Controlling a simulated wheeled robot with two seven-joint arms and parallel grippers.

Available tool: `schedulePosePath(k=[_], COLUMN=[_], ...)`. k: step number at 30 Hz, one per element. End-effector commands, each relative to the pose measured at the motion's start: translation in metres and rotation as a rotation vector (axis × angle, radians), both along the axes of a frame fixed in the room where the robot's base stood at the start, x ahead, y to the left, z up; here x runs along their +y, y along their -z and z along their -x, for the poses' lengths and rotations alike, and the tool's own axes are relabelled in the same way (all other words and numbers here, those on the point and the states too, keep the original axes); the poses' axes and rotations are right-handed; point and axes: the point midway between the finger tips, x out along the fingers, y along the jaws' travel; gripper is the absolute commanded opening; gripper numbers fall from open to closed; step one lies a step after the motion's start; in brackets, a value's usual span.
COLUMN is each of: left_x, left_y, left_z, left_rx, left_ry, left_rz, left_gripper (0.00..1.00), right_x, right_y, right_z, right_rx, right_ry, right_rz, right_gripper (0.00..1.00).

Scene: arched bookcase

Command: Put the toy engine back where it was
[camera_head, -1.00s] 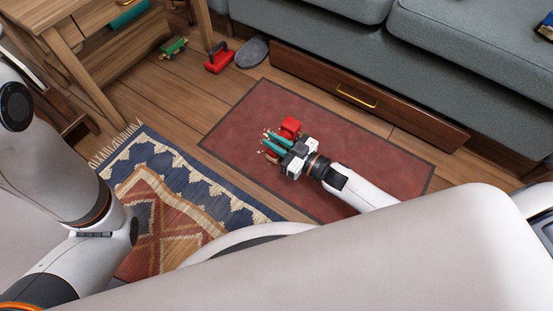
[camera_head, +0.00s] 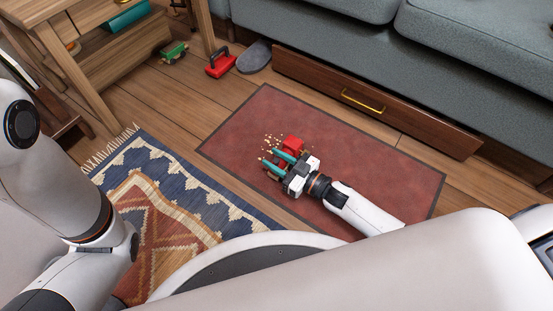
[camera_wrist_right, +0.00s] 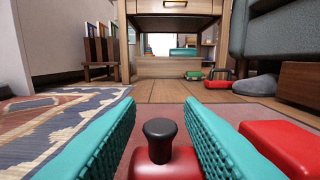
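A red toy with a black funnel, which looks like the toy engine (camera_wrist_right: 164,165), shows low in the right wrist view, between the fingers of my right gripper (camera_wrist_right: 158,118). The fingers are spread wide, one on each side, and I see no clear contact. In the head view my right gripper (camera_head: 276,160) is low over the red mat, its teal fingers pointing up-left and largely hiding the engine. A red block (camera_head: 293,143) lies beside the right finger and also shows in the wrist view (camera_wrist_right: 276,143). My left arm is in view; its gripper is not.
Pale specks lie beyond the fingers on the red mat (camera_head: 370,160). A green toy (camera_head: 174,52), a red handled object (camera_head: 220,65) and a grey rounded object (camera_head: 254,57) stand on the floor near a wooden table (camera_head: 75,75). A sofa (camera_head: 330,45) borders the back.

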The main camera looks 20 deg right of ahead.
Motion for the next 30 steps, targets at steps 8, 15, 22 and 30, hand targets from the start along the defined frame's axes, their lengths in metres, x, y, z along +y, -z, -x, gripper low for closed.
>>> schedulePosePath(k=[8, 15, 22, 30], left_x=[0.000, 0.000, 0.000, 0.000], left_y=[0.000, -0.017, -0.044, -0.060], left_z=[0.000, 0.000, 0.000, 0.000], left_rx=[0.000, 0.001, 0.001, 0.001], left_ry=[0.000, 0.000, -0.001, -0.001], left_rz=[0.000, 0.000, 0.000, 0.000], left_gripper=[0.69, 0.69, 0.69, 0.69], right_x=[0.000, -0.013, -0.044, -0.070], right_y=[0.000, -0.006, -0.007, -0.005], right_z=[0.000, 0.017, 0.057, 0.089], right_rx=[0.000, 0.005, 0.005, 0.001], right_ry=[0.000, 0.001, 0.001, 0.001], right_rz=[0.000, 0.000, 0.002, 0.002], right_gripper=[0.38, 0.38, 0.38, 0.38])
